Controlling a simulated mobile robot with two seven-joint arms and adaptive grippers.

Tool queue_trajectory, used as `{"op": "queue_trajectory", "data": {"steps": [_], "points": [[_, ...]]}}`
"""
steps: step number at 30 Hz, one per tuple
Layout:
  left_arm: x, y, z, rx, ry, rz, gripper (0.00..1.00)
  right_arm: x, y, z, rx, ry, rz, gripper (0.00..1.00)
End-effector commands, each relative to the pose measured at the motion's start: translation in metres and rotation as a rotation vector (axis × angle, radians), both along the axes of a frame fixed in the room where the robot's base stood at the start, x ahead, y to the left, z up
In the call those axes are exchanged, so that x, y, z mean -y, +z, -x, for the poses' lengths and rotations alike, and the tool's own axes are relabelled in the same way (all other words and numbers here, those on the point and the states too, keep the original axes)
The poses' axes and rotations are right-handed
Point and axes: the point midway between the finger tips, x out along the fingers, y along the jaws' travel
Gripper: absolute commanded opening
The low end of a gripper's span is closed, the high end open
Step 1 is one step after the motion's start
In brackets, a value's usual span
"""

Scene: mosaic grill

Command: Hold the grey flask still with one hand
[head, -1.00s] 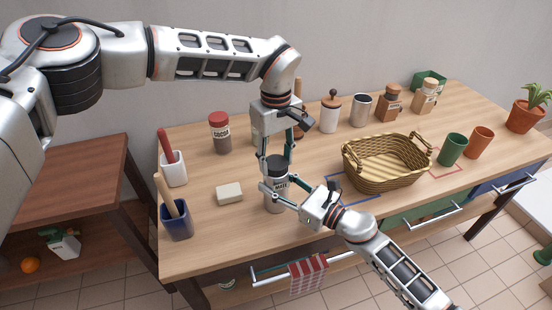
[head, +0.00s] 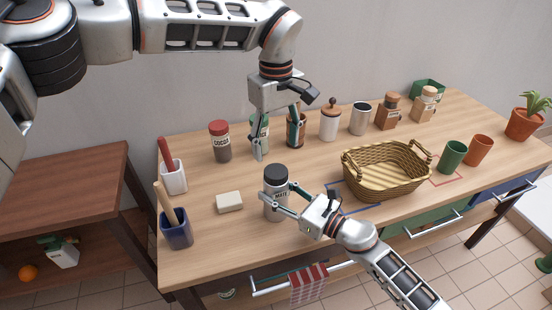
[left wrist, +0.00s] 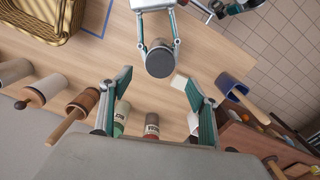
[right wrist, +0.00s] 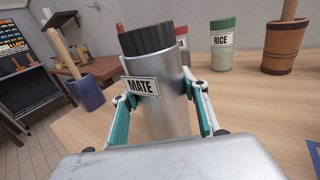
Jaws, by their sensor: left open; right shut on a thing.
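The grey flask (head: 275,203) has a dark lid and a MATE label. It stands upright on the table near the front edge. My right gripper (head: 280,199) is shut around the flask's body, with a finger on each side in the right wrist view (right wrist: 160,118). My left gripper (head: 277,138) is open and empty, above the table behind the flask. In the left wrist view its fingers (left wrist: 160,108) are spread wide, and the flask (left wrist: 161,60) with its dark lid shows beyond them, apart from them.
A wicker basket (head: 385,170) stands right of the flask. A white block (head: 229,202) and a blue holder (head: 177,233) are to the left. Jars, including the cocoa jar (head: 220,142), line the back. Green (head: 452,156) and orange cups (head: 479,150) stand at right.

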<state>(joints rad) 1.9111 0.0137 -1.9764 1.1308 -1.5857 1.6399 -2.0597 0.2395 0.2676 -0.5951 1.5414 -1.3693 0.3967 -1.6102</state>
Motion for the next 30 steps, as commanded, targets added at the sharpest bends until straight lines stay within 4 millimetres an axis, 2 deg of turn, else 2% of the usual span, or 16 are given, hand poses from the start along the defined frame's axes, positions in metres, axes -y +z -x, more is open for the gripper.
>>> {"op": "queue_trajectory", "data": {"steps": [3, 7, 19, 20, 21, 22, 30], "points": [[0.000, 0.020, 0.000, 0.002, 0.000, 0.000, 0.61, 0.000, -0.001, 0.000, -0.003, 0.000, 0.000, 0.00], [0.000, 0.034, -0.001, 0.002, 0.001, 0.000, 0.61, 0.000, -0.001, 0.001, -0.003, 0.001, 0.000, 0.00], [0.000, 0.040, 0.000, -0.001, 0.000, -0.001, 0.61, 0.000, -0.001, 0.001, -0.002, 0.001, 0.000, 0.00], [0.000, 0.040, 0.000, -0.001, 0.000, -0.001, 0.61, 0.000, -0.001, 0.001, -0.002, 0.001, 0.000, 0.49], [0.000, 0.040, 0.000, -0.001, 0.000, -0.001, 0.61, 0.000, -0.001, 0.001, -0.002, 0.001, 0.000, 0.59], [0.000, 0.040, 0.000, -0.001, 0.000, -0.001, 0.61, 0.000, -0.001, 0.001, -0.002, 0.001, 0.000, 0.63], [0.000, 0.040, 0.000, -0.001, 0.000, -0.001, 0.61, 0.000, 0.000, 0.000, -0.001, 0.000, -0.001, 0.63]]}}
